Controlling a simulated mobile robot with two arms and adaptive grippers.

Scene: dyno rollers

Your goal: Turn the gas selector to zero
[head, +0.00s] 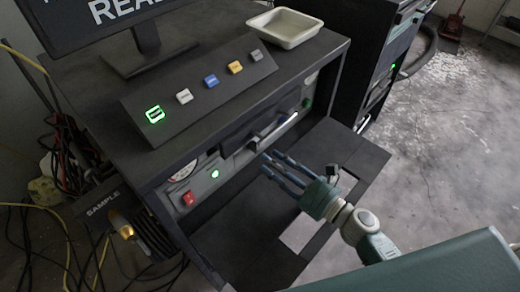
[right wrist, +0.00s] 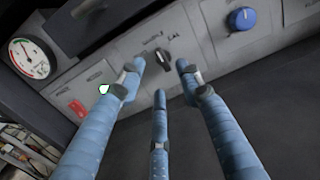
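The gas selector looks to be the black knob (right wrist: 163,60) on the grey front panel in the right wrist view. Small labels around it read like SAMPLE and CAL; its exact pointing is hard to tell. My right gripper (right wrist: 161,74) has three blue fingers spread apart, with the knob showing between the two upper tips. The fingers appear short of the knob, not closed on it. In the head view the right gripper (head: 267,164) reaches toward the panel from the right, and I cannot make out the knob there. My left gripper is not in view.
A blue knob (right wrist: 242,18) lies right of the selector. A metal handle (head: 273,130) projects nearby. A sloped button box (head: 200,91) and a white tray (head: 284,28) sit on top.

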